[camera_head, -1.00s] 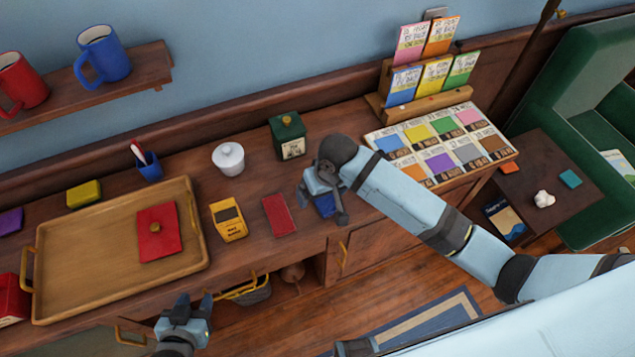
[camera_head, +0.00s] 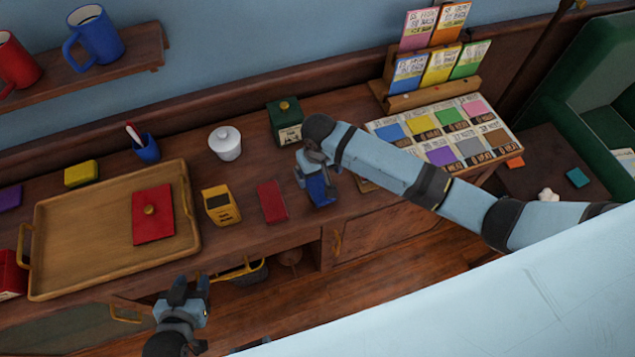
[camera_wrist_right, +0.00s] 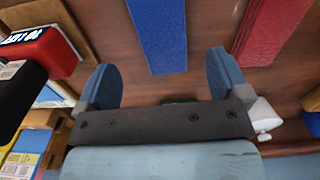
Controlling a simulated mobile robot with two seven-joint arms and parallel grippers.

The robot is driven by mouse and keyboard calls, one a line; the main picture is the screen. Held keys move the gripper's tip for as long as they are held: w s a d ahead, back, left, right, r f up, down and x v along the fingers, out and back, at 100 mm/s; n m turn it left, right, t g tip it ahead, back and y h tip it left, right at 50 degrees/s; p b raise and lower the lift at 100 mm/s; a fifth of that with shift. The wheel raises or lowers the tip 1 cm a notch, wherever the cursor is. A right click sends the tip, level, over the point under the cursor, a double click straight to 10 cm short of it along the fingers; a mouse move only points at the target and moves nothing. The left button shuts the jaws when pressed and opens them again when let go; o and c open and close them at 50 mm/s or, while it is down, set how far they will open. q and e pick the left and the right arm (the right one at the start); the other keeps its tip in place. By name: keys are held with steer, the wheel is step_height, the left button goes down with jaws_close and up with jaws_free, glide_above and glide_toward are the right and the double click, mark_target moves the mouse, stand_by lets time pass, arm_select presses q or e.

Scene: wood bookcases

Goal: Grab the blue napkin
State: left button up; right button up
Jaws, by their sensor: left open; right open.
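The blue napkin (camera_head: 323,190) lies flat on the wooden cabinet top, right of the red napkin (camera_head: 272,201), partly hidden by my right gripper (camera_head: 317,183) in the head view. In the right wrist view the blue napkin (camera_wrist_right: 160,36) is a flat blue strip ahead of and between the open fingers of my right gripper (camera_wrist_right: 162,78), which hold nothing. The red napkin (camera_wrist_right: 268,30) shows beyond the right finger there. My left gripper (camera_head: 189,290) is open and empty, in front of the cabinet below the tray.
A wooden tray (camera_head: 75,250) holds a red item (camera_head: 153,213). A yellow box (camera_head: 220,205), white lidded pot (camera_head: 225,143) and green box (camera_head: 285,122) stand nearby. A colour chart (camera_head: 440,150) lies behind my right arm. A shelf with mugs is above left.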

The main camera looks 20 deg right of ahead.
mark_target(319, 185)
step_height(319, 185, down, 6)
steer(key=shift+s+a+r+p, duration=0.1)
steer(key=shift+s+r+p, duration=0.05)
steer(key=shift+p, duration=0.3)
steer(key=shift+c, duration=0.4)
steer(key=c, duration=0.9)
